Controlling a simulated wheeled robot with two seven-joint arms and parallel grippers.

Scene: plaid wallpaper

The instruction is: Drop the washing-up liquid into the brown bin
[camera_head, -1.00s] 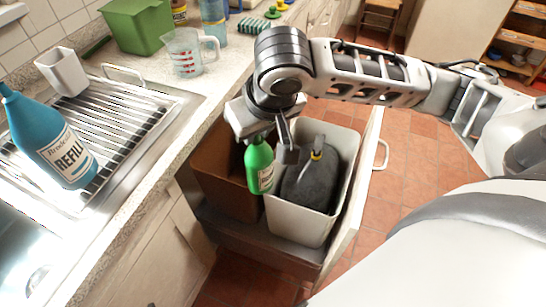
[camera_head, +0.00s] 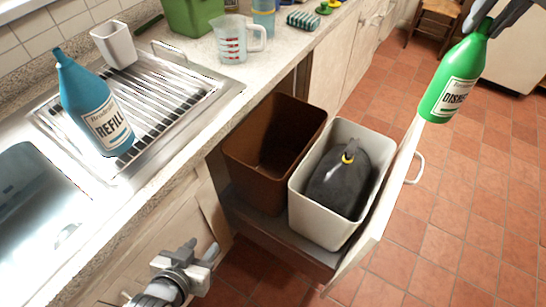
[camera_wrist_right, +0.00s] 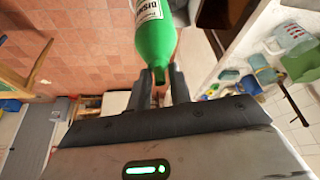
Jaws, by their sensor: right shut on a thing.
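The washing-up liquid, a green bottle (camera_head: 455,85) with a white label, is at the upper right of the head view, over the floor beyond the bins. My right gripper (camera_head: 490,20) is shut on its top end and partly out of the picture. In the right wrist view the green bottle (camera_wrist_right: 154,38) sits between the fingertips of the right gripper (camera_wrist_right: 160,88). The brown bin (camera_head: 248,168) stands in the pulled-out drawer and its visible inside looks empty. My left gripper (camera_head: 195,262) is low in front of the cabinet, away from the bottle; its opening is unclear.
A white bin (camera_head: 312,220) holding a dark grey object (camera_head: 338,180) stands right of the brown bin. The drawer front (camera_head: 385,205) rises beside it. A blue refill bottle (camera_head: 95,110), a white cup (camera_head: 114,45) and a measuring jug (camera_head: 238,40) are on the sink and counter.

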